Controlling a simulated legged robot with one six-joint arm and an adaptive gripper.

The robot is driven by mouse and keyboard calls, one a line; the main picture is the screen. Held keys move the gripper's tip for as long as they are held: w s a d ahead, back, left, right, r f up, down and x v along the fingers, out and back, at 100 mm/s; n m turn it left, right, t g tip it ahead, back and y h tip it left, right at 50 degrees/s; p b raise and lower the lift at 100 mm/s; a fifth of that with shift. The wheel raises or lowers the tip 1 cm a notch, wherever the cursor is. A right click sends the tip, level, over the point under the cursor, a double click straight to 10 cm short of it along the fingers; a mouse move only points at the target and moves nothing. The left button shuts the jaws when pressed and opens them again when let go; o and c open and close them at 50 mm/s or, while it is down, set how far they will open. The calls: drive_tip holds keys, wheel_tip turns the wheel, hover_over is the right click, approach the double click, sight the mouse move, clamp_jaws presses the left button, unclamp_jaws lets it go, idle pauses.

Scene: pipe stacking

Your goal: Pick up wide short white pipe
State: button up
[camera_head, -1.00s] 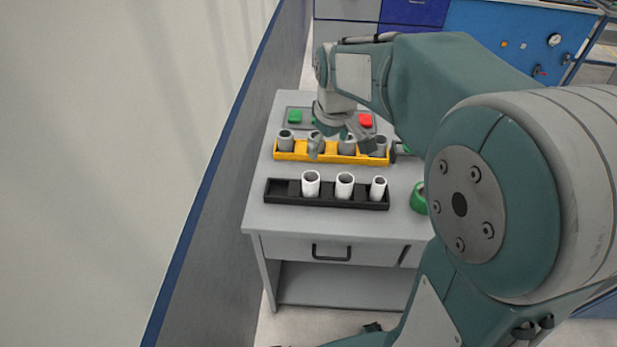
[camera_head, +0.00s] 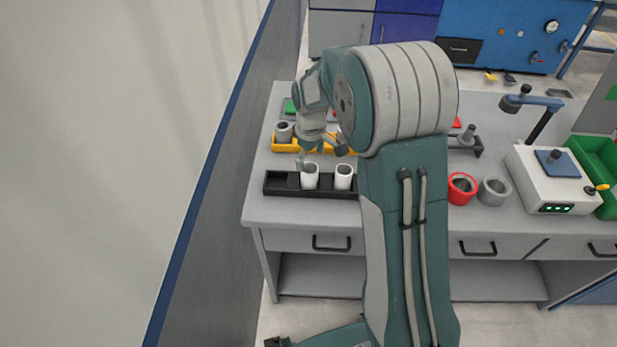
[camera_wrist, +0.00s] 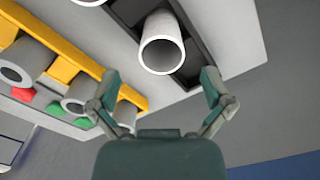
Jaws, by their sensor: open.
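Two white pipes stand upright in a black tray (camera_head: 282,190) in the head view, the left white pipe (camera_head: 310,178) and the right white pipe (camera_head: 343,178). I cannot tell by size which is the wide short one. My gripper (camera_head: 320,157) is open just above and behind the left pipe. In the wrist view, one white pipe (camera_wrist: 162,42) stands ahead of my open gripper (camera_wrist: 161,76), roughly centred between the fingertips, with nothing held. Another white pipe (camera_wrist: 88,2) is cut off at the top edge. My arm hides the black tray's right end.
A yellow tray (camera_head: 284,147) with grey pipes stands close behind the black tray. A red ring-shaped piece (camera_head: 462,188), a grey one (camera_head: 494,191) and a white device (camera_head: 550,180) are at the right. A wall panel borders the table's left side.

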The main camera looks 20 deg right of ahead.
sight(310, 168)
wheel_tip(310, 168, down, 5)
drive_tip(key=shift+r, duration=0.2)
drive_tip(key=shift+a, duration=0.1)
drive_tip(key=c, duration=1.1)
drive_tip(key=shift+r, duration=0.15)
